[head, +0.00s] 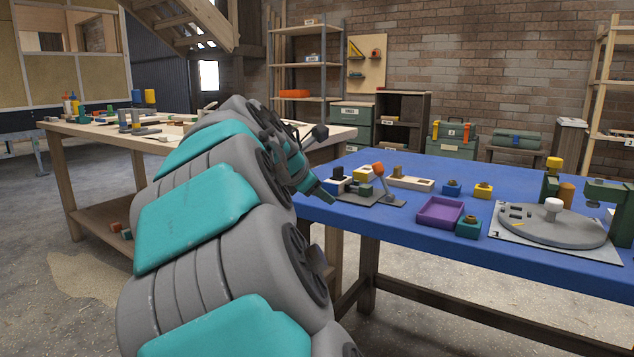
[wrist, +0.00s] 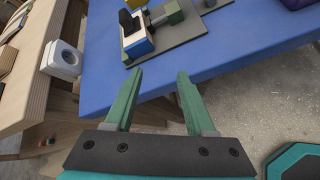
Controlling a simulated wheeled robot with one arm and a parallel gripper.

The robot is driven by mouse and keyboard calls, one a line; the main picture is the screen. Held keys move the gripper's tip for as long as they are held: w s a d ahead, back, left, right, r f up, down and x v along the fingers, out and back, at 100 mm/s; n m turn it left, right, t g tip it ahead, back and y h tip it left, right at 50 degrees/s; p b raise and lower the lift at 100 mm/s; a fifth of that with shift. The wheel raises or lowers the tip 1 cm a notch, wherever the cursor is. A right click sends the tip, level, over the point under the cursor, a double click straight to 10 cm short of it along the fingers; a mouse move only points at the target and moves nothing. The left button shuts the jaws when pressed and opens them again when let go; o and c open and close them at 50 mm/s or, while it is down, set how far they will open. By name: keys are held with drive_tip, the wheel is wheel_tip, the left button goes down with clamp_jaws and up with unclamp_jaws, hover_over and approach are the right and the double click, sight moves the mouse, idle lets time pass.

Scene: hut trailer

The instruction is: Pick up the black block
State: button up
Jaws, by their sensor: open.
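The black block (wrist: 130,22) shows in the wrist view as a small dark piece at the blue-and-white block (wrist: 137,42). I cannot tell whether it sits in or on that block. In the head view a dark piece (head: 338,177) shows at the near left end of the blue table. My gripper (wrist: 160,75) is open, with two green fingers apart and nothing between them. The fingers are over the table's edge, short of the blue-and-white block. In the head view my gripper (head: 322,194) is at the table's left corner, beside these pieces and partly hidden by my arm.
A purple tray (head: 440,212), several small blocks and a round turntable (head: 552,225) stand farther right. A wooden workbench (head: 170,138) is at left.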

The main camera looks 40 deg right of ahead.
sight(335, 170)
drive_tip(key=w+d+r+n, duration=0.1)
drive_tip(key=w, duration=0.1)
drive_tip(key=w+d+n+h, duration=0.1)
drive_tip(key=d+n, duration=0.1)
drive_tip(key=w+d+r+n+h, duration=0.1)
drive_tip(key=w+d+n, duration=0.1)
drive_tip(key=shift+w+r+b, duration=0.3)
drive_tip(key=shift+r, duration=0.05)
drive_tip(key=shift+w+d+n+h, duration=0.2)
drive_tip(key=shift+n+h, duration=0.1)
drive_tip(key=shift+n, duration=0.1)
drive_tip(key=shift+x, duration=3.65)
clamp_jaws()
